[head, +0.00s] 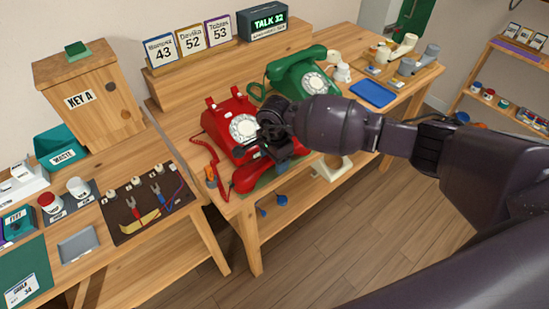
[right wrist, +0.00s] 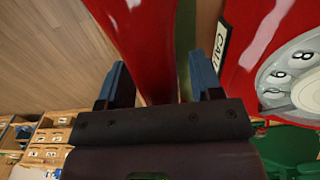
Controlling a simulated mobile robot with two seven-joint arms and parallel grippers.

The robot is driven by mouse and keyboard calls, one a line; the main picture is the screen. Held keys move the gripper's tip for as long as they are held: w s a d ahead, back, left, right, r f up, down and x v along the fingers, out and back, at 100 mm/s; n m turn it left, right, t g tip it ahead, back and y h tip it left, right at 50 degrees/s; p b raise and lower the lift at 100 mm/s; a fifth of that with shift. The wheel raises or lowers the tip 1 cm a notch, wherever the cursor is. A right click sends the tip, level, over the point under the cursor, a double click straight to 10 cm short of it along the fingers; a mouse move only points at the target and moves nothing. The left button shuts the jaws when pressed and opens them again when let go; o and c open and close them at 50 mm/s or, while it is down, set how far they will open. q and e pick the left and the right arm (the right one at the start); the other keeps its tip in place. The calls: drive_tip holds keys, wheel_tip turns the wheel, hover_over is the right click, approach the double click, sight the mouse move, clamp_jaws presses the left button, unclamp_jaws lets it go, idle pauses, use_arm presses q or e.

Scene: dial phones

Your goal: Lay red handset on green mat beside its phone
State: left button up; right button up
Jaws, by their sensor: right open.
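The red phone (head: 226,122) stands on the wooden desk, its cradle empty. The red handset (head: 243,181) lies in front of it at the desk's front edge. A little of the green mat (head: 266,182) shows beside the handset; the rest is hidden by the handset and my arm. My right gripper (head: 276,152) is at the right part of the handset. In the right wrist view its two blue-tipped fingers stand apart on either side of the red handset (right wrist: 148,45), with gaps visible. The red phone's dial (right wrist: 297,80) is to the right there. My left gripper is not in view.
A green phone (head: 300,74) stands behind my right arm. A blue tray (head: 373,94) lies farther right on the desk. At left, a lower bench holds a brown tool mat (head: 148,205) and a grey tray (head: 78,244). Open floor lies in front of the desk.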

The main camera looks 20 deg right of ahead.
wheel_tip(320, 180, up, 12)
drive_tip(key=s+a+m+t+y, duration=0.2)
drive_tip(key=s+a+m+y, duration=1.2)
drive_tip(key=y, duration=0.4)
drive_tip(key=d+f+m+t+h, duration=0.1)
drive_tip(key=d+m+t+h, duration=0.3)
drive_tip(key=m, duration=0.5)
drive_tip(key=w+d+f+m+t+h, duration=0.1)
drive_tip(key=d+f+m+t+h, duration=0.15)
drive_tip(key=m+t, duration=0.45)
drive_tip(key=d+f+m+t+h, duration=0.15)
drive_tip(key=d+m+t, duration=0.3)
drive_tip(key=m, duration=0.55)
drive_tip(key=s+d+f+m+g+h, duration=0.6)
drive_tip(key=s+d+f+m+h, duration=0.4)
drive_tip(key=m, duration=0.7)
drive_tip(key=s+d+f+p, duration=0.1)
drive_tip(key=s+d+f, duration=0.2)
drive_tip(key=s, duration=0.1)
drive_tip(key=shift+s+d+f, duration=0.15)
drive_tip(key=shift+s+d, duration=0.15)
